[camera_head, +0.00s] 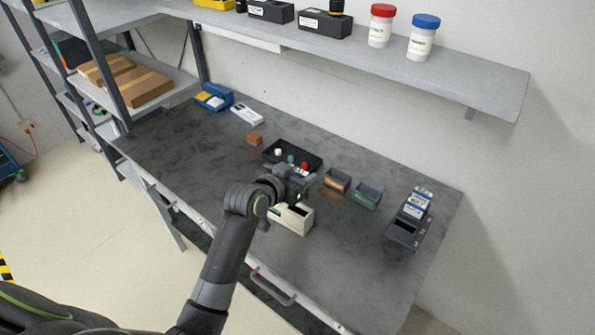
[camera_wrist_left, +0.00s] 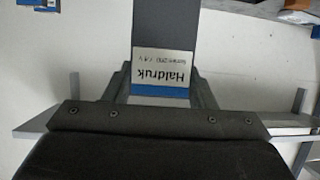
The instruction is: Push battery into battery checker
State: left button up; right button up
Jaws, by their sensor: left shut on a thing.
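My left gripper (camera_head: 297,188) is just behind and above a beige box with a dark slot in its top (camera_head: 291,219), which looks like the battery checker. In the left wrist view the gripper (camera_wrist_left: 162,82) is shut on a battery (camera_wrist_left: 162,30). The battery is dark, with a silver label reading "Haldruk" and a blue band. It runs out between the two fingers. In the head view the arm and gripper mostly hide the battery, and I cannot tell whether it touches the box. My right gripper is not in view.
A black tray (camera_head: 318,159) with small coloured pieces lies behind the gripper. An orange-marked bin (camera_head: 337,181) and a green-marked bin (camera_head: 367,196) stand to the right. A dark rack (camera_head: 402,235) holds white-and-blue packs. The back shelf (camera_head: 465,84) overhangs the table. The left front tabletop is clear.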

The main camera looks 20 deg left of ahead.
pick_arm(q)
jog(key=shift+f+b, duration=0.75)
jog(key=shift+f, duration=0.2)
notch_tip(320, 180, down, 3)
jog(key=shift+r+b, duration=0.2)
jog(key=shift+b, duration=1.05)
jog(key=shift+r, duration=0.3)
jog(key=shift+f, duration=0.5)
jog(key=shift+p, duration=0.9)
jog(key=shift+f+b, duration=0.5)
jog(key=shift+f, duration=0.15)
jog(key=shift+f+b, duration=1.1)
jog(key=shift+f, duration=0.45)
